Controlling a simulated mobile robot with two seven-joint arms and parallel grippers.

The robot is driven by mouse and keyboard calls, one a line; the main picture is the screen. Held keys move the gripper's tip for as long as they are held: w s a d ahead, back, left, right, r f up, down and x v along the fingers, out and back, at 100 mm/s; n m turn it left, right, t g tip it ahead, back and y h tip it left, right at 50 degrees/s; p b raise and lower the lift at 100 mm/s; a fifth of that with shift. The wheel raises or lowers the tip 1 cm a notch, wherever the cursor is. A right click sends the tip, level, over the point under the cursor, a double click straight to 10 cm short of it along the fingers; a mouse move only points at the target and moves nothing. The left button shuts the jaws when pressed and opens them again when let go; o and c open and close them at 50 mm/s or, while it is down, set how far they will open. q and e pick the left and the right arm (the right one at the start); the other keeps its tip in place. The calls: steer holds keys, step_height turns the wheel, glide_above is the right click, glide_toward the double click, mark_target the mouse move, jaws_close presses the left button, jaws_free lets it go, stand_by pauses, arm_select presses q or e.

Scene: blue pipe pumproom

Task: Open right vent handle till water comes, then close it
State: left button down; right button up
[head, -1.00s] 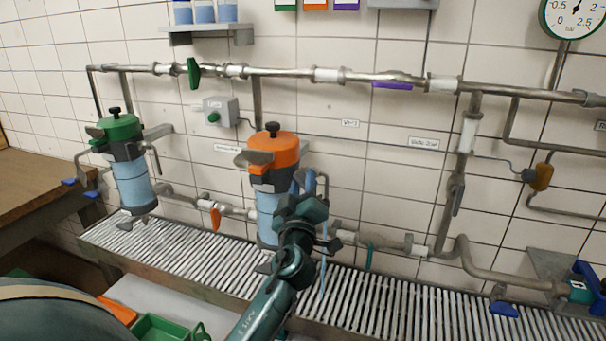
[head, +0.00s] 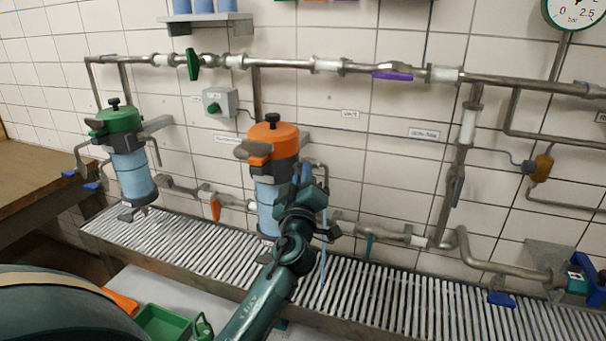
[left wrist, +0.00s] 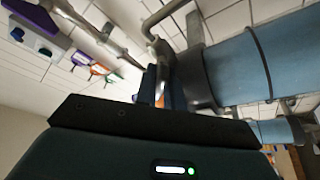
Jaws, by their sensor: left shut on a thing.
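The right filter (head: 268,205) has an orange lid, a grey band and a light blue body. Its blue vent handle (head: 307,173) is at the right side of the filter, by a bent metal pipe (head: 322,172). My left gripper (head: 303,190) is shut on that handle and hides part of it. In the left wrist view the blue handle (left wrist: 150,85) shows beyond the dark gripper edge, beside the bent pipe (left wrist: 165,14). A thin blue stream, which looks like water, (head: 323,262) hangs below the vent pipe down to the grating. My right gripper is not in view.
A green-lidded filter (head: 128,155) stands at the left. A slatted drain grating (head: 400,305) runs below the wall pipes. An orange valve handle (head: 215,209) sits left of my gripper, and a purple one (head: 392,75) is on the upper pipe. A green crate (head: 165,322) is below.

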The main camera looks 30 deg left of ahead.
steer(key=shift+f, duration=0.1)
arm_select(q)
steer(key=shift+f+m+h+b, duration=0.15)
steer(key=shift+m+h+b, duration=0.15)
steer(key=shift+m+b, duration=0.45)
steer(key=m+t+h+b, duration=0.1)
steer(key=m+b, duration=0.1)
steer(key=shift+m+t, duration=0.3)
steer(key=shift+m, duration=0.05)
steer(key=shift+m+t+h+b, duration=0.35)
steer(key=shift+m+h, duration=0.25)
steer(key=shift+m, duration=0.6)
steer(key=m+h, duration=0.1)
steer(key=m, duration=0.2)
steer(key=shift+r+m+t+h, duration=0.2)
steer(key=shift+m+t+h, duration=0.05)
steer(key=shift+m+h, duration=0.15)
steer(key=shift+m, duration=0.5)
steer(key=shift+h, duration=0.4)
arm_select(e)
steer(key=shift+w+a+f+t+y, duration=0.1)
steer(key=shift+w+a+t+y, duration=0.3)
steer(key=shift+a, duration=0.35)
arm_select(q)
steer(key=shift+m, duration=0.4)
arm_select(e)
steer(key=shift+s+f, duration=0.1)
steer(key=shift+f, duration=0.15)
